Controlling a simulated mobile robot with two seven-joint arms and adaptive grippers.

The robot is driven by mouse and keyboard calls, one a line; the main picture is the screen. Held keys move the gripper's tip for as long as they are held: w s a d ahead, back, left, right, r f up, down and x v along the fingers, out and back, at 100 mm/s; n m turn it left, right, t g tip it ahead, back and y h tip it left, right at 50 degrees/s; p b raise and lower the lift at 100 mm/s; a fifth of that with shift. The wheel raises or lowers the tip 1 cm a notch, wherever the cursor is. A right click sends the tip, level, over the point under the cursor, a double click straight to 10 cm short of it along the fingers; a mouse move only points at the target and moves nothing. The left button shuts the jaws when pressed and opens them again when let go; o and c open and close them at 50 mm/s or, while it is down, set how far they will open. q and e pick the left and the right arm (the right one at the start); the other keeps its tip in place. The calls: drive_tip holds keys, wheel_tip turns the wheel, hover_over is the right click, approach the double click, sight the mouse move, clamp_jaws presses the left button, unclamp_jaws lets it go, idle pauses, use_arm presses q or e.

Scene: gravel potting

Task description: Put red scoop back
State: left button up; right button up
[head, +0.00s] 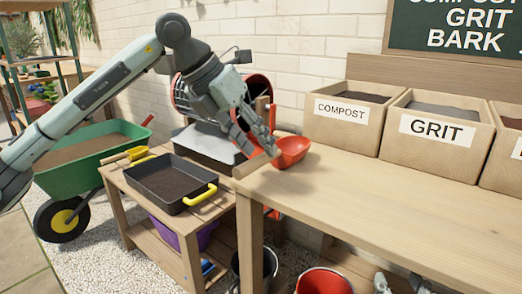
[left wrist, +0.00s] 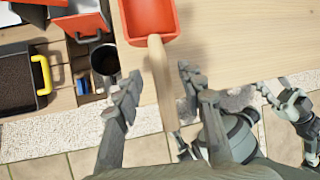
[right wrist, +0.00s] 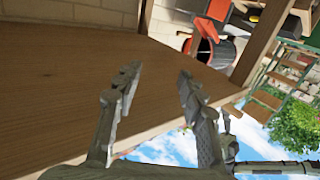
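The red scoop (head: 291,151) lies at the left end of the wooden bench, with its bowl over the bench top. In the left wrist view its red bowl (left wrist: 149,18) is at the top and its wooden handle (left wrist: 159,75) runs down between my fingers. My left gripper (head: 262,148) is open around the handle, with gaps visible beside it (left wrist: 157,88). My right gripper (right wrist: 155,85) is open and empty beside a wooden surface; it also shows at the right of the left wrist view (left wrist: 290,100).
Open wooden boxes marked COMPOST (head: 345,113) and GRIT (head: 436,133) stand at the back of the bench (head: 400,205). A black tray of soil (head: 172,188) with yellow handles sits on a lower table to the left. A green wheelbarrow (head: 85,165) stands beyond it. The bench middle is clear.

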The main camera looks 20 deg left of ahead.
use_arm(q)
drive_tip(key=v, duration=0.9)
drive_tip(key=shift+p, duration=0.4)
use_arm(e)
drive_tip(key=f, duration=0.1)
drive_tip(key=d+f+g+h, duration=0.1)
drive_tip(key=f, duration=0.1)
drive_tip(key=d+f+g, duration=0.1)
drive_tip(key=shift+s+d+f+h, duration=0.2)
drive_tip(key=shift+d+f+h, duration=0.05)
drive_tip(key=shift+f+h, duration=0.1)
use_arm(q)
drive_tip(key=shift+r, duration=0.1)
